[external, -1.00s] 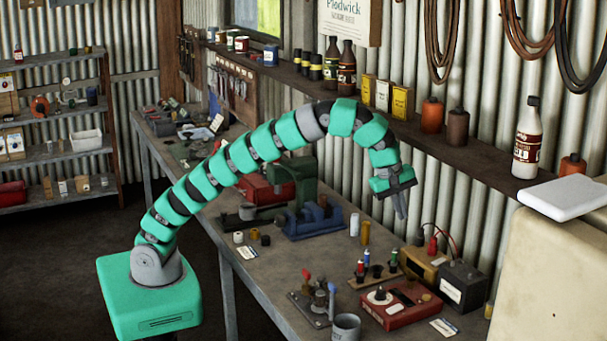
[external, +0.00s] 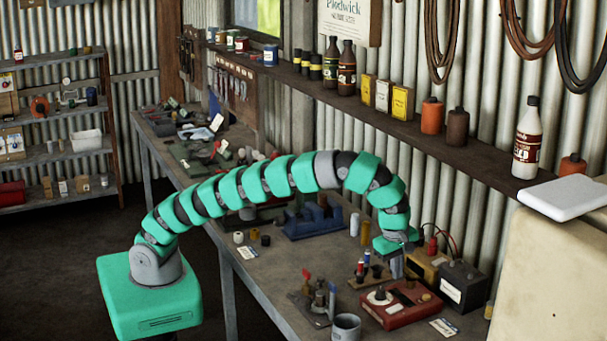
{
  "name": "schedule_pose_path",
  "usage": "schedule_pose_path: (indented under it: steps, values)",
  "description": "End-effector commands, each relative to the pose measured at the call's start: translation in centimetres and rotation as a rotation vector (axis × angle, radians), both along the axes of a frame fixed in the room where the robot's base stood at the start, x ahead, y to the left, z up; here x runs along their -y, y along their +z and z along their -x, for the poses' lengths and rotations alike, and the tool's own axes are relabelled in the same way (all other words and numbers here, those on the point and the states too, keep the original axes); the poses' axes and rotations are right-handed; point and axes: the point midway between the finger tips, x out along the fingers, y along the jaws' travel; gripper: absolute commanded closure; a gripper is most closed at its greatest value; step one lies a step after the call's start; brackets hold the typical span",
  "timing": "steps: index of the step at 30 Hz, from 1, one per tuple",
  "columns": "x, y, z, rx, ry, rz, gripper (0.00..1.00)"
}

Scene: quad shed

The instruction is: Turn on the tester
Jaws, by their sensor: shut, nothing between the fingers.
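The tester appears to be the red box (external: 402,313) near the front right of the workbench. It has a pale round dial (external: 380,296) on its left and small controls that are too small to make out. My gripper (external: 397,272) points down just above and behind the red box, by the small rack of coloured items. Its fingers are shut and empty. I cannot tell whether it touches the box. The gripper and wrist hide part of the rack.
A black battery (external: 463,287) and a yellowish box (external: 427,268) with red leads stand right of my gripper. A grey cup (external: 346,328) and a metal plate with levers (external: 312,308) are at the front left. A blue vise-like tool (external: 313,222) stands farther back.

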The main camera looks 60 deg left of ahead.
Motion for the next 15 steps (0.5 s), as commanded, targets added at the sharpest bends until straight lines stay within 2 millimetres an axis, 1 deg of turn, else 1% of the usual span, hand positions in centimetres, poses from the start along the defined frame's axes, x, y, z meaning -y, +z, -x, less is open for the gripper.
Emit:
schedule_pose_path:
  steps: [12, 15]
  values:
    - [-0.1, -6.9, -0.9, -0.004, 0.000, -0.003, 1.00]
    - [-0.1, -8.1, -1.1, -0.002, 0.000, 0.000, 1.00]
